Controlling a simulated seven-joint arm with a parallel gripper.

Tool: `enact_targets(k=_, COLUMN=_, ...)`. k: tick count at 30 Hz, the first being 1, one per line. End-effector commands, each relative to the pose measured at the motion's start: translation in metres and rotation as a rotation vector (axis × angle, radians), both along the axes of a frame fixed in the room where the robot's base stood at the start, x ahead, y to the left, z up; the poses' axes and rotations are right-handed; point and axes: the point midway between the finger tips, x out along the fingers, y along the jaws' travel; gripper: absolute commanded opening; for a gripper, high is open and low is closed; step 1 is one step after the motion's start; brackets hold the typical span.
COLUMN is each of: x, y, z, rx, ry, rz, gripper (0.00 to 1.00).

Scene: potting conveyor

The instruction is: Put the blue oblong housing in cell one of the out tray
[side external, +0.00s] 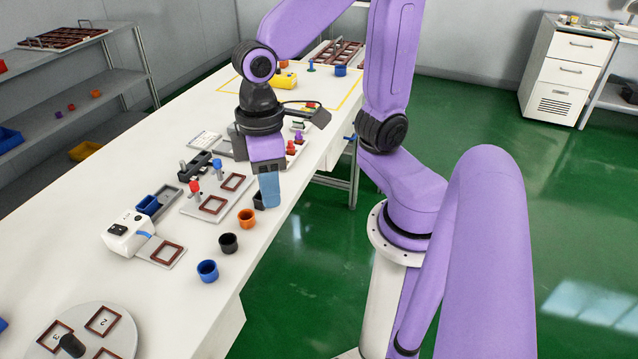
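My gripper (267,171) points down over the middle of the white table. It is shut on a blue oblong block, which I take as the blue oblong housing (269,191); it hangs upright below the fingers. Its lower end is close to the table top beside a black cup; whether it touches cannot be told. A brown tray with several cells (342,52) stands at the far end of the table, partly behind my arm. No label for the out tray or cell one is readable there.
Orange (246,219), black (228,243) and blue (207,270) cups stand in a row along the table's right edge. A grey plate with brown frames (216,197), a white device (127,233) and a round plate with numbered frames (84,343) lie left and nearer. A yellow housing (285,80) stands far back.

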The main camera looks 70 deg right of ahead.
Motion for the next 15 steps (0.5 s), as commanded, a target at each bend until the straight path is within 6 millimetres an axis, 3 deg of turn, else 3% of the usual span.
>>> enact_targets(k=3, x=-0.035, y=-0.020, z=-0.005, rx=-0.006, ry=-0.031, rz=0.206, gripper=0.27)
enact_targets(k=6, x=-0.054, y=-0.033, z=-0.010, rx=-0.010, ry=-0.049, rz=0.337, gripper=0.27)
enact_targets(k=15, x=-0.070, y=-0.045, z=-0.015, rx=-0.015, ry=-0.066, rz=0.461, gripper=0.27)
